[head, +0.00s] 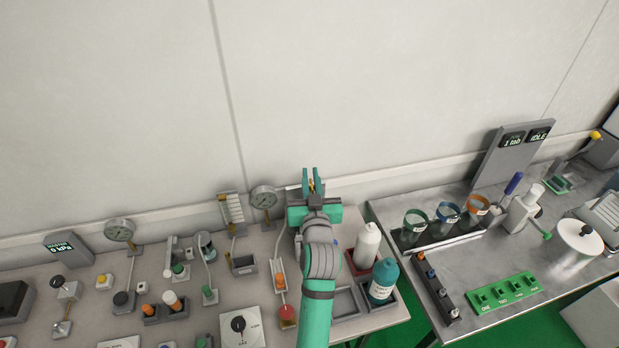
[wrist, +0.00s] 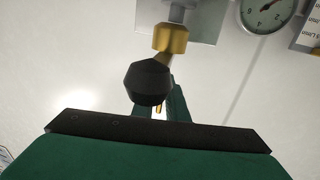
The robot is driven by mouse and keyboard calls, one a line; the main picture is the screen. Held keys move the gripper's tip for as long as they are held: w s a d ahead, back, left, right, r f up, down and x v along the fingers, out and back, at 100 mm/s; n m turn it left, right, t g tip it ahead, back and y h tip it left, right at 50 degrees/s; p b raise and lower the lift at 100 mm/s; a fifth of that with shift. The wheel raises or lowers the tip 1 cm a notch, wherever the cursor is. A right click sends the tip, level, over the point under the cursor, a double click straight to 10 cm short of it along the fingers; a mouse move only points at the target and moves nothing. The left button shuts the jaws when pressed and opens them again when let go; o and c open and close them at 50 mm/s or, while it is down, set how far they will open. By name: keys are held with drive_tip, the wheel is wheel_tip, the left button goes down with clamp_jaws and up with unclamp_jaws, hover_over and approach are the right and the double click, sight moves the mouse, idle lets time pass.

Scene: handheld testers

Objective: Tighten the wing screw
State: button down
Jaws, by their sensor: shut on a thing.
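My gripper (head: 312,178) is at the back of the left table, near the wall, with its two teal fingers pointing away from me. A small yellow-brass piece, apparently the wing screw (head: 311,186), shows between the fingers, which are closed on it. In the wrist view the fingers (wrist: 168,105) are partly hidden behind a dark faceted knob (wrist: 148,83). A brass fitting (wrist: 170,38) sits just beyond the knob, below a grey mount (wrist: 178,13). The screw's wings and its seat are mostly hidden, so I cannot tell how deep it sits.
A dial gauge (head: 263,197) stands close left of my gripper. A white bottle (head: 367,245) and a teal bottle (head: 382,281) stand right of my arm. Several small testers crowd the left table. A second table (head: 480,260) is on the right. The wall above is bare.

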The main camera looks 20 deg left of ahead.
drive_tip(key=shift+w+d+m+t+h, duration=0.1)
drive_tip(key=shift+d+m+t+h, duration=0.15)
drive_tip(key=shift+m+h, duration=0.9)
drive_tip(key=shift+w+d+m+t+h, duration=0.1)
drive_tip(key=shift+m+t+h, duration=0.4)
drive_tip(key=shift+h, duration=1.15)
drive_tip(key=shift+d+m+t+h, duration=0.1)
drive_tip(key=shift+d+m+h, duration=0.1)
drive_tip(key=shift+m+h, duration=1.05)
drive_tip(key=shift+w+d+f+h, duration=0.1)
drive_tip(key=shift+h, duration=0.35)
drive_tip(key=shift+d, duration=0.2)
drive_tip(key=shift+a+f, duration=0.1)
drive_tip(key=shift+a, duration=0.05)
drive_tip(key=c, duration=2)
unclamp_jaws()
drive_tip(key=s, duration=0.7)
drive_tip(key=s+a, duration=0.1)
drive_tip(key=s, duration=0.3)
